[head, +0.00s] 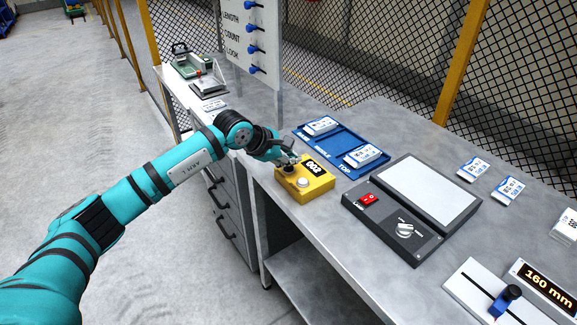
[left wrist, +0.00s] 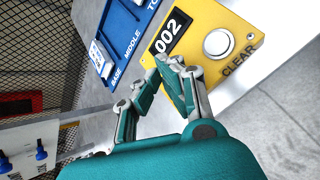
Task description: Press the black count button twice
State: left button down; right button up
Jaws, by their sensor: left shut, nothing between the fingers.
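The yellow counter box (head: 318,187) stands on the grey workbench, and its display (head: 313,167) reads 002. A pale round button (head: 303,182) sits on its top; in the left wrist view this button (left wrist: 217,42) is beside the word CLEAR. My left gripper (head: 287,161) is shut and empty over the far left part of the box. In the left wrist view my left gripper (left wrist: 170,65) has its fingertips together at the box (left wrist: 190,15), beside the display (left wrist: 167,37). The black count button cannot be made out; the fingers cover that area. My right gripper is not in view.
A blue tray (head: 318,152) with white-and-blue packs lies behind the box. A dark panel with a red switch (head: 368,199) and a knob (head: 404,230) is to its right. A 160 mm gauge (head: 545,284) is at the right front. A board with blue pegs (head: 252,45) stands behind.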

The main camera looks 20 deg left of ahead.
aim_at(290, 169)
pick_arm(q)
jog(key=shift+r, duration=0.15)
jog(key=shift+r+p, duration=1.15)
jog(key=shift+r, duration=1.3)
jog(key=shift+d, duration=0.1)
